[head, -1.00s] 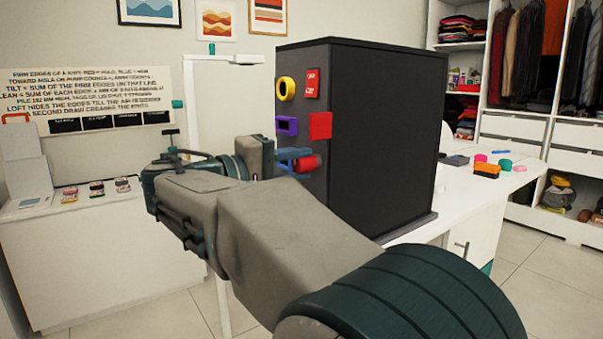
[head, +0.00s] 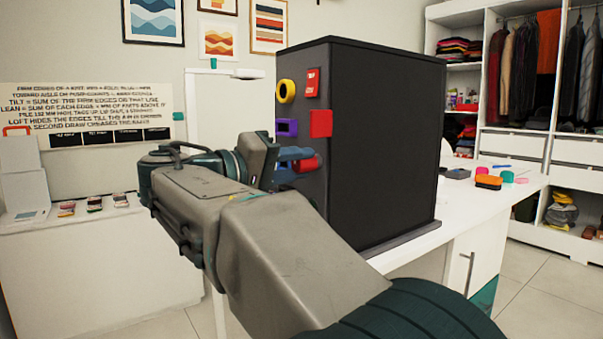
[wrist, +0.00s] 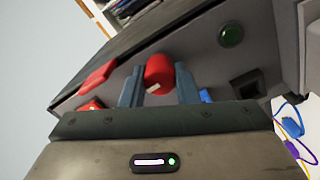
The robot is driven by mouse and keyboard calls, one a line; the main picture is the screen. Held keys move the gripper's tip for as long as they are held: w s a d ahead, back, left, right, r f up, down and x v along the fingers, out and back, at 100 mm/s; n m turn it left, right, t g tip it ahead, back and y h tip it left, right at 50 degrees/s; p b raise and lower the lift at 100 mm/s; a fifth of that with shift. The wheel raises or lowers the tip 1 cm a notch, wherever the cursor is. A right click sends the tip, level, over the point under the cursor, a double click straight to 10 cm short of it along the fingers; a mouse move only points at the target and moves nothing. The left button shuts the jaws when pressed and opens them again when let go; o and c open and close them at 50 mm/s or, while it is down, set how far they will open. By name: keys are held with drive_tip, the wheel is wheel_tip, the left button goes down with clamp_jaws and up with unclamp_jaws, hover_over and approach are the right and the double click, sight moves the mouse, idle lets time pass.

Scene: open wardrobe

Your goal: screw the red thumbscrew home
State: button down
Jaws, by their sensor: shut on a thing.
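The red thumbscrew (head: 309,163) sits on the side face of a dark cabinet (head: 385,140), low on that face. In the wrist view the red thumbscrew (wrist: 160,70) is a rounded red knob with a small pale mark, between my two blue-grey fingers. My gripper (wrist: 158,86) is shut on it, one finger on each side. In the head view my gripper (head: 296,156) reaches the face from the left, and its fingers hide part of the knob. The thread and how deep it sits are hidden.
Above the knob are a yellow ring (head: 285,91), a red block (head: 321,124) and a purple square frame (head: 287,127). The wrist view shows a green button (wrist: 231,36), a dark square socket (wrist: 246,86) and loose cables (wrist: 291,120). Small items lie on the white table (head: 425,240).

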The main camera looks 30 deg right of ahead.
drive_tip(key=shift+f+m+b, duration=0.1)
drive_tip(key=shift+m+b, duration=1.4)
drive_tip(key=shift+b, duration=0.15)
drive_tip(key=shift+m+b, duration=0.8)
drive_tip(key=shift+b, duration=0.05)
drive_tip(key=shift+m+b, duration=0.4)
drive_tip(key=shift+m, duration=0.3)
drive_tip(key=c, duration=1)
unclamp_jaws()
drive_tip(key=shift+c, duration=0.2)
drive_tip(key=shift+c, duration=0.4)
